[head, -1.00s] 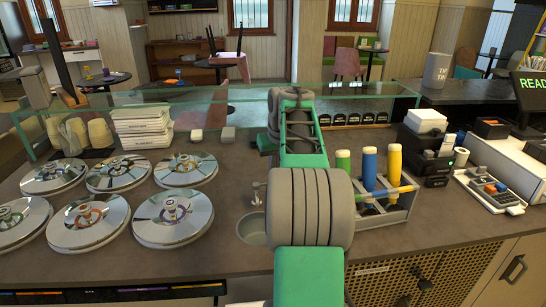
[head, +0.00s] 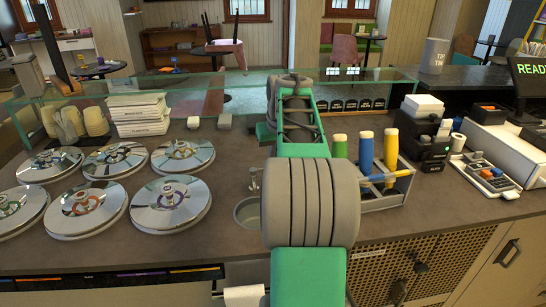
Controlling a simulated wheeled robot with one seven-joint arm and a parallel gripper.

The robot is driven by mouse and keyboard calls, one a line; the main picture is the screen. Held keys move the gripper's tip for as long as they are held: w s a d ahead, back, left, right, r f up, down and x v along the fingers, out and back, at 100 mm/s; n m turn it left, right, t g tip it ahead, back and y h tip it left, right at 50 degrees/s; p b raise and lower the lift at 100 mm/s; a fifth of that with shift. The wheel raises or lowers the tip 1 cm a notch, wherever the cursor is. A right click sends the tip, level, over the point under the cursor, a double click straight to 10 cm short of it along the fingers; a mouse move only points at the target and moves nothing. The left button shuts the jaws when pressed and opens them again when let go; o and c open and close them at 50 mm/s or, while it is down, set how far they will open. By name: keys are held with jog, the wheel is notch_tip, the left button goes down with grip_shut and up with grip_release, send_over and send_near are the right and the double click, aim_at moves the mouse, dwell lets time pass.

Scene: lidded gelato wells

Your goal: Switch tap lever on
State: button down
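A small metal tap (head: 254,180) stands on the counter at the back of a round sink basin (head: 248,212), just left of my arm. Its lever is too small to make out, so I cannot tell its position. My green and grey arm reaches forward over the counter, right of the tap, and covers part of the basin's right side. My gripper is not visible; its fingers are hidden beyond the arm or out of frame.
Several round metal lids (head: 170,202) cover wells at the left. A bottle holder (head: 390,195) with green, blue and yellow bottles stands right of my arm. A glass screen (head: 180,85) runs along the back. A paper roll (head: 244,296) hangs at the counter front.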

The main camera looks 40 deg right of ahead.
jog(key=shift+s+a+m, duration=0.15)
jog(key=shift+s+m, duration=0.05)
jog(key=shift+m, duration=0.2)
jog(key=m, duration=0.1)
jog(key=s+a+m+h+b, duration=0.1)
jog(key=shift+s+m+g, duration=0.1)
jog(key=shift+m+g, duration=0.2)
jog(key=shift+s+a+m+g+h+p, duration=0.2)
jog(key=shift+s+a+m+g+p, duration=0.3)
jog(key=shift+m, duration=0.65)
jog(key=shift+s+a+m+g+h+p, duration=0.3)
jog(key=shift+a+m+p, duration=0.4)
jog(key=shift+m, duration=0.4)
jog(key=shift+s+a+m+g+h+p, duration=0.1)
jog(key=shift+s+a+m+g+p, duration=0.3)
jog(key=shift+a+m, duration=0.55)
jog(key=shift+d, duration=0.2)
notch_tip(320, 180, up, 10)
jog(key=p, duration=0.4)
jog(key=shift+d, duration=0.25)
